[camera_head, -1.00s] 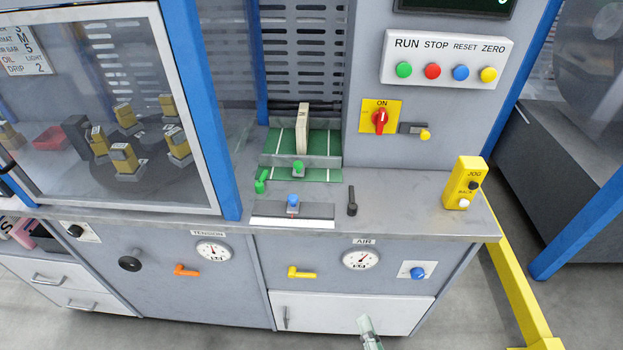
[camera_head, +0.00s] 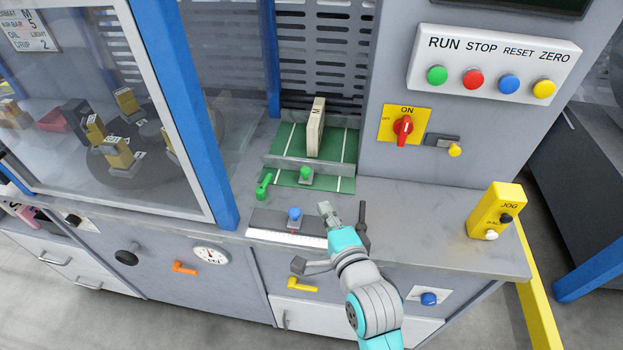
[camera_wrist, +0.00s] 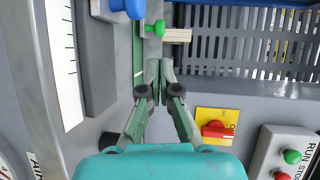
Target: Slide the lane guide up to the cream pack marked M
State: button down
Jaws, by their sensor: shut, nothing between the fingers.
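The cream pack marked M (camera_head: 315,128) stands upright on a green bed with white lines (camera_head: 343,147). The lane guide, a grey crosswise plate (camera_head: 335,168) with a green knob (camera_head: 305,174), lies in front of the pack; I cannot tell whether they touch. In the wrist view the green knob (camera_wrist: 155,28) and part of the pack (camera_wrist: 177,36) show beyond my fingers. My gripper (camera_head: 329,209) is shut and empty, above the counter, in front and to the right of the knob. It also shows in the wrist view (camera_wrist: 153,72).
A blue knob (camera_head: 295,214) on a dark slide with a white scale (camera_head: 285,238) is left of my gripper. A black lever (camera_head: 363,226) stands close on its right, a green lever (camera_head: 263,187) left of the bed. The glazed cabinet's blue post (camera_head: 195,120) is farther left.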

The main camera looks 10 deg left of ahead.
aim_at(307, 175)
jog(key=x, duration=1.1)
jog(key=shift+w+d, duration=0.1)
jog(key=shift+w, duration=2.5)
